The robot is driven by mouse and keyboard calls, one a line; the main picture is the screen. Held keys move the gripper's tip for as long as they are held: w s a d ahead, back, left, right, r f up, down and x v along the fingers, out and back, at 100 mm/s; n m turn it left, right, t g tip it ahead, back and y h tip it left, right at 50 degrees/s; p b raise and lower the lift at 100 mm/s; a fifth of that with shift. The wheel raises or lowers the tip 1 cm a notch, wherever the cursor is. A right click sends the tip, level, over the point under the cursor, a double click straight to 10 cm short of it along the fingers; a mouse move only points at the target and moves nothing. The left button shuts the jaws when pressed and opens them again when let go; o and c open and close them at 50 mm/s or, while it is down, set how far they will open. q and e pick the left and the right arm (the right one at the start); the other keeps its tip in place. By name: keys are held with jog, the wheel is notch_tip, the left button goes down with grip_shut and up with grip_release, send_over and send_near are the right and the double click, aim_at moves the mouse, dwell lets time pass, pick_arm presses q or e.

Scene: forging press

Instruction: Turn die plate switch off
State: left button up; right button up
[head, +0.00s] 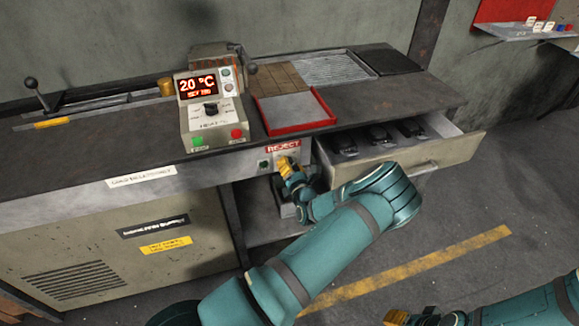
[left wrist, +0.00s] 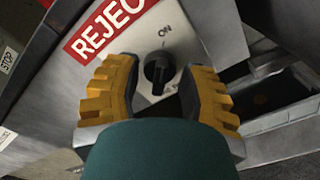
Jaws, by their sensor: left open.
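The switch is a black rotary knob (left wrist: 159,72) on a pale metal plate (left wrist: 186,38), with ON printed above it. In the left wrist view its handle stands roughly upright, but its exact setting is hard to read. My left gripper (left wrist: 159,95) is open, with one yellow-padded finger on each side of the knob; I cannot tell whether either touches it. In the head view the left gripper (head: 289,168) is at the bench front, just below the red REJECT label (head: 283,146), and hides the knob. My right gripper (head: 410,318) shows only partly at the bottom edge.
An open drawer (head: 415,160) with dark dies juts out right of the left gripper. Above are a red-rimmed tray (head: 298,128) and a control box (head: 212,108) reading 20 °C. A small green switch (head: 264,164) sits left of the gripper.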

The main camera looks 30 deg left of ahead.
pick_arm(q)
jog(key=shift+w+a, duration=0.15)
jog(key=shift+a, duration=0.05)
grip_shut()
